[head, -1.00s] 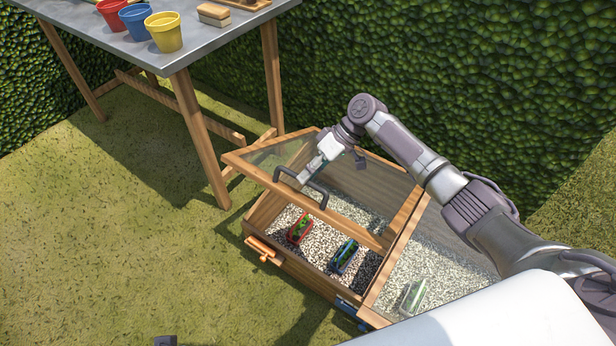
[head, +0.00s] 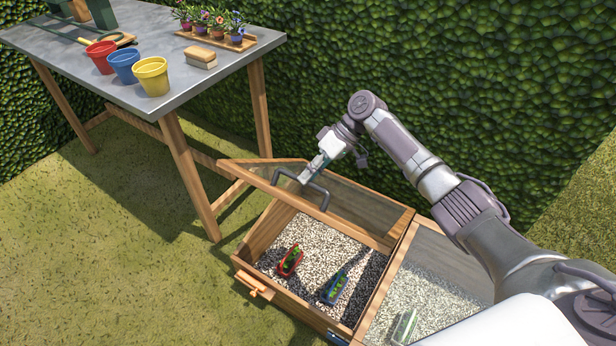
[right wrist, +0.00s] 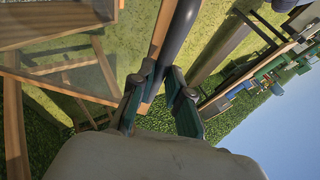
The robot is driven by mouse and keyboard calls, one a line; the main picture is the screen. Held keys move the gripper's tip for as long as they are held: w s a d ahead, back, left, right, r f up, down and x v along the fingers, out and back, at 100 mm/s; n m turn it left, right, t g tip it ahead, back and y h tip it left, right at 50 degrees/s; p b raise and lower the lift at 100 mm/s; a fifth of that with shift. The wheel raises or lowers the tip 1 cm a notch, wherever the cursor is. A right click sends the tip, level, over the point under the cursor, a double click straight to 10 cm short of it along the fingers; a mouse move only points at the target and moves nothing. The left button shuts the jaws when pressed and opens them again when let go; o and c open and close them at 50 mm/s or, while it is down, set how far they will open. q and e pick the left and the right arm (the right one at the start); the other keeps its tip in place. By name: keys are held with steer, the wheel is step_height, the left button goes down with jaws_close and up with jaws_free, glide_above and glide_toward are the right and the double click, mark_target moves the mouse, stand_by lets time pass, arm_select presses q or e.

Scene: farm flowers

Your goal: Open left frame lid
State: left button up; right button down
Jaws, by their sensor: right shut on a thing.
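The left frame lid (head: 350,205) is a wooden-edged glass panel, tilted up over the left half of the cold frame (head: 255,245). Its dark bar handle (head: 322,196) is on the raised front edge. My right gripper (head: 309,174) is at that handle, and in the right wrist view my fingers (right wrist: 155,92) are closed around the dark bar (right wrist: 178,38). Inside the open left bay are gravel, a red planter (head: 290,261) and a blue planter (head: 334,287), both with green plants. My left gripper is not in view.
The right frame lid (head: 440,265) is shut over gravel and a pale planter (head: 404,326). A metal-topped table (head: 205,85) stands behind left, with red, blue and yellow pots and a tray of flowers. A hedge (head: 480,90) closes the back. Grass at left is clear.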

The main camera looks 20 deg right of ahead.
steer(key=shift+w+d+f, duration=0.1)
steer(key=shift+d+f, duration=0.1)
steer(key=shift+d, duration=0.1)
steer(key=c, duration=1.5)
jaws_free()
steer(key=o, duration=0.4)
steer(key=shift+w+d+f, duration=0.1)
steer(key=shift+f, duration=0.1)
steer(key=shift+c, duration=0.2)
steer(key=shift+r, duration=0.15)
steer(key=shift+r, duration=0.1)
steer(key=v, duration=1.1)
steer(key=shift+d+r, duration=0.2)
steer(key=shift+r, duration=0.1)
